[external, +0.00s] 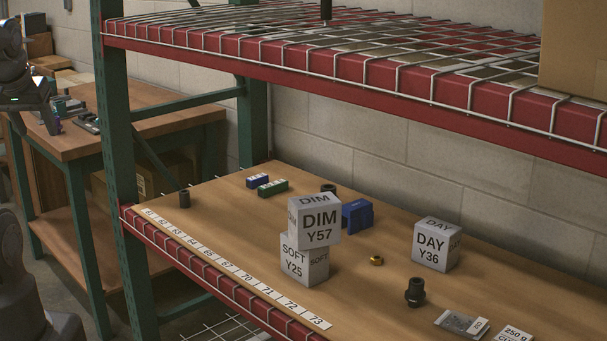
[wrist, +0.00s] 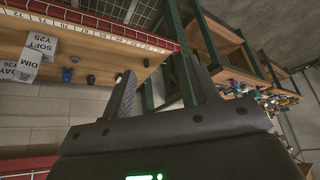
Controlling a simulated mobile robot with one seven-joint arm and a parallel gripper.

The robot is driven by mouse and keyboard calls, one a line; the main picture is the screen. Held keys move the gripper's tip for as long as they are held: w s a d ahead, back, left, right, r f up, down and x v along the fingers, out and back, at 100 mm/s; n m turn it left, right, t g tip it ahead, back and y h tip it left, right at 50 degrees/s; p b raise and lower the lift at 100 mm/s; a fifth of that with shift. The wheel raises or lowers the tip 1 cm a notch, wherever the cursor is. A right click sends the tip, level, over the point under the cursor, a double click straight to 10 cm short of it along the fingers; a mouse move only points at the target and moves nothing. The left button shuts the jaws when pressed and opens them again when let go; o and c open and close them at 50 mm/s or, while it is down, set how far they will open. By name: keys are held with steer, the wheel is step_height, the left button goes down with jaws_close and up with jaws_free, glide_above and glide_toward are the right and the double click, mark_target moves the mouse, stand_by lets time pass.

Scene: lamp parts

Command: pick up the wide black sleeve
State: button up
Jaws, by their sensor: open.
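Several black pieces stand on the wooden shelf board (external: 230,225). A plain dark upright sleeve (external: 185,198) stands alone near the left end of the number strip. A second dark ring-like piece (external: 328,188) is partly hidden behind the DIM cube. A stepped black fitting (external: 415,292) stands at the front right. I cannot tell for certain which is the wide sleeve. My gripper (external: 35,122) is at the left edge, well away from the shelf pieces. In the wrist view my gripper (wrist: 160,66) is open and empty, and a small dark piece (wrist: 146,62) shows beyond its fingers.
The DIM cube (external: 315,220) is stacked on the SOFT cube (external: 304,262); the DAY cube (external: 436,246) stands right. A blue block (external: 357,215) and brass ring (external: 377,261) are nearby. A green post (external: 122,170) and upper red shelf (external: 330,80) bound the space.

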steer(key=w+d+m, duration=0.1)
steer(key=w+d, duration=0.1)
steer(key=w, duration=1.1)
steer(key=m+h, duration=0.2)
steer(key=m, duration=0.1)
glide_above(184, 192)
steer(key=s+a, duration=0.3)
steer(key=s, duration=0.2)
step_height(184, 192, down, 28)
steer(key=shift+t, duration=0.3)
steer(key=shift+s+d+x, duration=0.1)
steer(key=shift+d+x, duration=0.1)
steer(key=shift+x, duration=1.7)
steer(key=shift+s+d+x, duration=0.1)
steer(key=shift+d+x, duration=0.1)
steer(key=shift+x, duration=1.65)
steer(key=shift+s+d+x, duration=0.1)
steer(key=shift+d+x, duration=0.05)
steer(key=shift+x, duration=1.75)
steer(key=shift+c, duration=0.2)
steer(key=c, duration=1)
